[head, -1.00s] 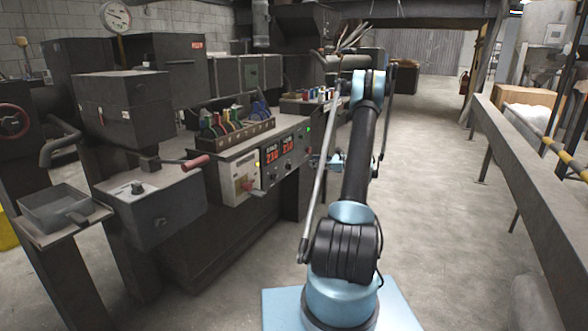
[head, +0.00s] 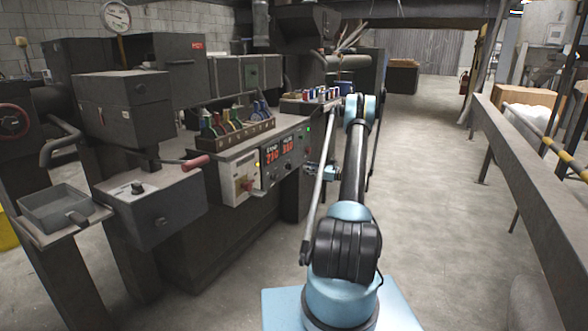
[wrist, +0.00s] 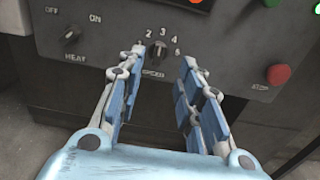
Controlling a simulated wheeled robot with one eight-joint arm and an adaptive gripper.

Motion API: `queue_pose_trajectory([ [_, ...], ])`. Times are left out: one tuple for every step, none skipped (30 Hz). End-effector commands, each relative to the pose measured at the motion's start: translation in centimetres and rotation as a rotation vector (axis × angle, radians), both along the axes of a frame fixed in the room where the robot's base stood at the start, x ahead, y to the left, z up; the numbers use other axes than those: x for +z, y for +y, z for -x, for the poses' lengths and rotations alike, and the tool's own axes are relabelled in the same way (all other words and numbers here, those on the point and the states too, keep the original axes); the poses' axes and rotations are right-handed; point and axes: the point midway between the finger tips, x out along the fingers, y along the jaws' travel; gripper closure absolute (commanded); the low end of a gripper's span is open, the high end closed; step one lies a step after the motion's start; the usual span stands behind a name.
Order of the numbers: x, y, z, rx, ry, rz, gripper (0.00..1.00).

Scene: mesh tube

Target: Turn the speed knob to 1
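The speed knob (wrist: 157,52) is a small dark knob on the grey control panel in the wrist view. The numbers 2, 3 and 4 show above it, with another at its right and the word SPEED below. The 1 is not visible; my left fingertip covers the dial's left side. I cannot make out the knob's pointing direction. My gripper (wrist: 164,56) is open and empty, its fingertips on either side of the knob and apart from it. In the head view my gripper (head: 320,173) is beside the control panel (head: 284,160); the knob is too small to tell there.
A red stop button (wrist: 277,75) is at right. A lever box (head: 240,178) and a red-handled machine (head: 150,205) stand left. Open floor (head: 430,190) lies right.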

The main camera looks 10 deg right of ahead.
Motion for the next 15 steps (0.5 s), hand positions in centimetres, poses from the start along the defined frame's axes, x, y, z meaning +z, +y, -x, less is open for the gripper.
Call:
queue_pose_trajectory([
  [0.0,0.9,-0.6,0.002,0.0,0.0,0.67],
  [0.0,1.3,-0.9,0.003,0.0,0.0,0.67],
  [0.0,1.9,-1.3,0.003,0.0,0.0,0.67],
  [0.0,2.3,-1.6,0.002,0.0,0.0,0.67],
  [0.0,2.7,-1.9,0.002,0.0,0.0,0.67],
  [0.0,3.3,-2.3,0.003,0.0,0.0,0.67],
  [0.0,3.8,-2.6,0.003,0.0,0.0,0.67],
  [0.0,4.1,-2.9,0.002,0.0,0.0,0.67],
  [0.0,4.7,-3.3,0.002,0.0,0.0,0.67],
  [0.0,5.1,-3.6,0.002,0.0,0.0,0.67],
  [0.0,5.5,-3.9,0.002,0.0,0.0,0.67],
  [0.0,5.9,-4.2,0.002,0.0,0.0,0.67],
  [0.0,6.2,-4.5,0.001,0.0,0.0,0.67],
  [0.0,6.5,-4.7,0.001,0.0,0.0,0.67],
  [0.0,6.9,-5.0,0.001,0.0,0.0,0.67],
])
